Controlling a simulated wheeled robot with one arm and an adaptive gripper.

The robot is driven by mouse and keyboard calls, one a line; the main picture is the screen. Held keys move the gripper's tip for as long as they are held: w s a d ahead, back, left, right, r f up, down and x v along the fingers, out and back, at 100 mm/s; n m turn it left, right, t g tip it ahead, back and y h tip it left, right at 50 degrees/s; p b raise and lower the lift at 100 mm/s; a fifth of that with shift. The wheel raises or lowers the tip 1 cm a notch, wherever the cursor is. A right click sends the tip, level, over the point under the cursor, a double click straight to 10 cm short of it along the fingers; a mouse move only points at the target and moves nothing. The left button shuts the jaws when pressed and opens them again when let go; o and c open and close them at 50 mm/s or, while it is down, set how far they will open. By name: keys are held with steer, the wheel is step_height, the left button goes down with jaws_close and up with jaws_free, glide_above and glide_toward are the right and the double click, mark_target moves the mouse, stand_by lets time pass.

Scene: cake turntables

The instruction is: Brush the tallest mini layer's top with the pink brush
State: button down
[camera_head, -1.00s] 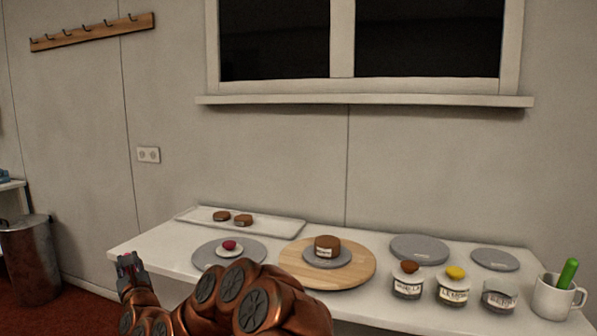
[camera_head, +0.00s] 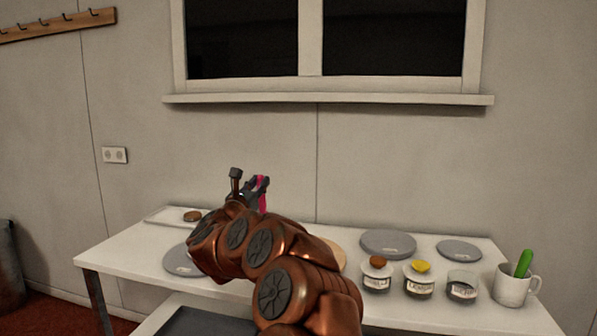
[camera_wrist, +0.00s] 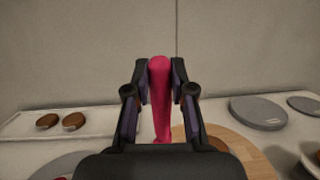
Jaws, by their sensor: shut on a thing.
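My gripper (camera_head: 250,190) is raised over the table and shut on the pink brush (camera_wrist: 160,95), which stands upright between the fingers in the wrist view. Its pink also shows in the head view (camera_head: 263,195). Two small brown mini layers (camera_wrist: 47,121) (camera_wrist: 73,121) lie on a white tray (camera_wrist: 20,128) at the left of the wrist view. One of them shows in the head view (camera_head: 192,216). My arm hides the middle of the table, including the labelled brown layer seen earlier. The brush's lower end is hidden by my gripper.
The round wooden board (camera_wrist: 240,150) is partly covered by my gripper. Grey discs stand at left (camera_head: 180,262) and back right (camera_head: 388,244) (camera_head: 459,250). Jars with brown (camera_head: 376,275) and yellow (camera_head: 419,280) tops, an open jar (camera_head: 461,287) and a mug (camera_head: 514,285) line the right.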

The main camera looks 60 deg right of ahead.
steer(key=s+d+r+m+g, duration=0.3)
steer(key=s+d+g, duration=0.25)
steer(key=s, duration=0.35)
steer(key=shift+h, duration=0.4)
steer(key=shift+s+d+f+p, duration=0.15)
steer(key=shift+f+p, duration=0.3)
steer(key=shift+f, duration=1.05)
steer(key=shift+s+a+f+p, duration=0.1)
steer(key=shift+f+p, duration=0.35)
steer(key=shift+f, duration=1)
steer(key=c, duration=1.5)
jaws_free()
jaws_close()
steer(key=shift+f+b, duration=0.4)
steer(key=shift+b, duration=0.25)
steer(key=shift+d, duration=0.15)
